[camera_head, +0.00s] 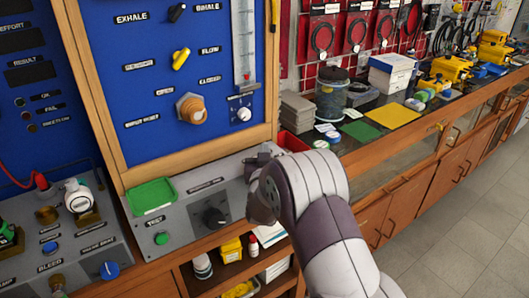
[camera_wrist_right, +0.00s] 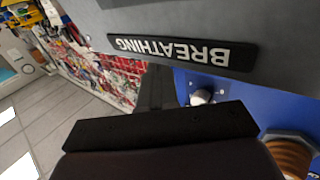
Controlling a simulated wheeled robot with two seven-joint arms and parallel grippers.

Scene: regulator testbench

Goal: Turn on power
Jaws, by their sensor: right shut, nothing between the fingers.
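My right arm comes in from the lower right in the head view. Its gripper (camera_head: 260,160) is at the right end of a grey control panel (camera_head: 180,222) and hides that end. The gripper is shut and empty. No power switch can be made out. In the right wrist view, the dark gripper (camera_wrist_right: 155,125) is close to a grey face with a BREATHING label (camera_wrist_right: 180,50), seen upside down. My left gripper is not in view.
A blue board (camera_head: 150,80) with knobs and a gauge rises behind the panel. A second grey panel (camera_head: 70,255) with a blue knob stands left. A green tray (camera_head: 151,194) lies on the panel. The bench at right holds grey blocks (camera_head: 297,110) and a dark canister (camera_head: 331,98).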

